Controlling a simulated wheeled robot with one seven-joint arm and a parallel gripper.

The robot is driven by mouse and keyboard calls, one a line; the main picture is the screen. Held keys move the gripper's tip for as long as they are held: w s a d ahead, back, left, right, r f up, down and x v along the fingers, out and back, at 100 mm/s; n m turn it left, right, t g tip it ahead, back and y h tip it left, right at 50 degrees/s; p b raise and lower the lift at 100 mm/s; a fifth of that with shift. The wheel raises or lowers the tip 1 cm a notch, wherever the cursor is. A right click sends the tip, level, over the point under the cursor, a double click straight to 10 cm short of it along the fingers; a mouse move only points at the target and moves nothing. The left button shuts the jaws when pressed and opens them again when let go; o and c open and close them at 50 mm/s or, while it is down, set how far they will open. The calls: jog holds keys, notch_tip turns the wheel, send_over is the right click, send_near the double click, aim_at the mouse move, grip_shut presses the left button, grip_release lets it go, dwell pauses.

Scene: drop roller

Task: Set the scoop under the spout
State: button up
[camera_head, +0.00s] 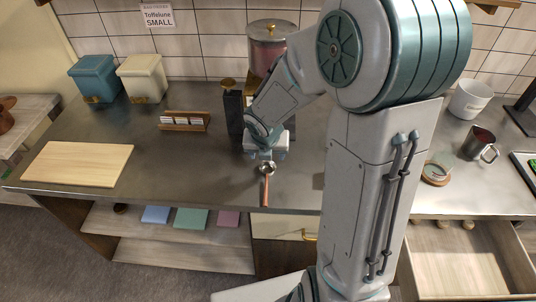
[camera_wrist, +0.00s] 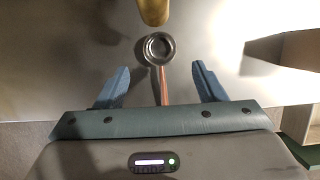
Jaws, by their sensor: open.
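The scoop has a round metal bowl and a thin reddish handle. It lies on the grey counter near the front edge in the head view (camera_head: 265,186), handle towards the edge. In the wrist view the scoop (camera_wrist: 159,47) has its bowl just beyond my fingertips. My gripper (camera_head: 266,156) is open above it; in the wrist view my gripper (camera_wrist: 159,80) has its blue fingers on either side of the handle, apart from it. A brass spout-like end (camera_wrist: 154,10) shows just beyond the bowl. The dispenser (camera_head: 268,45), a lidded vessel with pinkish contents, is partly hidden by my arm.
A small wooden rack (camera_head: 184,121) stands left of the dispenser, with a cutting board (camera_head: 77,162) farther left. Blue (camera_head: 94,78) and cream (camera_head: 142,78) canisters stand at the back. An open drawer (camera_head: 470,272) juts out at the right. The counter's middle left is clear.

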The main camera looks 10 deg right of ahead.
jog(key=s+r+m, duration=0.8)
jog(key=s+m, duration=0.1)
jog(key=m, duration=0.7)
jog(key=s+d+r+m+y, duration=0.1)
jog(key=s+r+m, duration=0.7)
jog(key=m, duration=0.8)
jog(key=shift+s+p, duration=0.3)
jog(key=shift+s, duration=0.3)
jog(key=shift+f, duration=0.15)
jog(key=shift+d, duration=0.1)
jog(key=c, duration=0.7)
